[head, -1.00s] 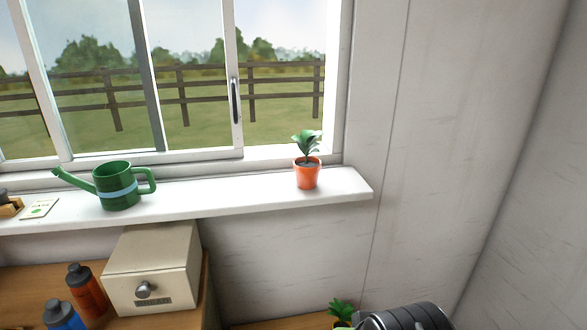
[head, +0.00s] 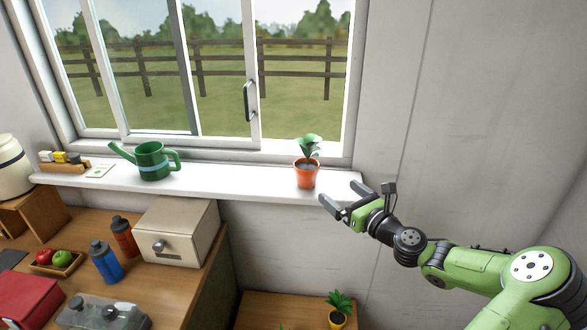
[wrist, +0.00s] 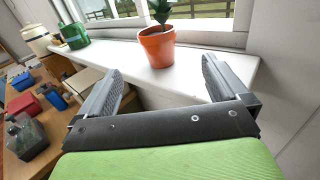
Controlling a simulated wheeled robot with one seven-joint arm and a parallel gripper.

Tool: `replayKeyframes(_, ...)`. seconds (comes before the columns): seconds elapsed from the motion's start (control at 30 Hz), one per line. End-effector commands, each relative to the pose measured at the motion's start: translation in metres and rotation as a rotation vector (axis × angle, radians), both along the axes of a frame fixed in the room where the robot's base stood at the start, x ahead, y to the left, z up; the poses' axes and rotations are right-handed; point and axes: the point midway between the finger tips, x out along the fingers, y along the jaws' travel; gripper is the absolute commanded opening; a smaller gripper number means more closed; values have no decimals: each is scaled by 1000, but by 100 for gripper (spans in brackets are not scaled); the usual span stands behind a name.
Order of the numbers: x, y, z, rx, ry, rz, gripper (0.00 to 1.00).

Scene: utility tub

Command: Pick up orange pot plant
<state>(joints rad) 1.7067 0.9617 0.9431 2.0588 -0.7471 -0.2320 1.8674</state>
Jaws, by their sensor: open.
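The orange pot plant (head: 306,177) stands upright near the right end of the white window sill (head: 235,190). It has an orange pot with dark soil and green leaves. My gripper (head: 335,203) is open and empty, just to the right of and slightly below the pot in the head view, apart from it. In the wrist view the pot (wrist: 157,48) shows beyond the open fingers (wrist: 158,82), roughly midway between them. The top of the plant is cut off in the wrist view.
A green watering can (head: 152,163) stands further left on the sill. Below are a beige box (head: 172,235), bottles (head: 105,264) and a fruit tray (head: 57,264) on a wooden worktop. The sill between can and pot is clear.

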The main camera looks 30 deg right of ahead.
Motion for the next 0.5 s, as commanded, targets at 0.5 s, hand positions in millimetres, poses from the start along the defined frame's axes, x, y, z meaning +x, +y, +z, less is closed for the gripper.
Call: replayKeyframes(0.5,104,6,-1,-6,6,6,100)
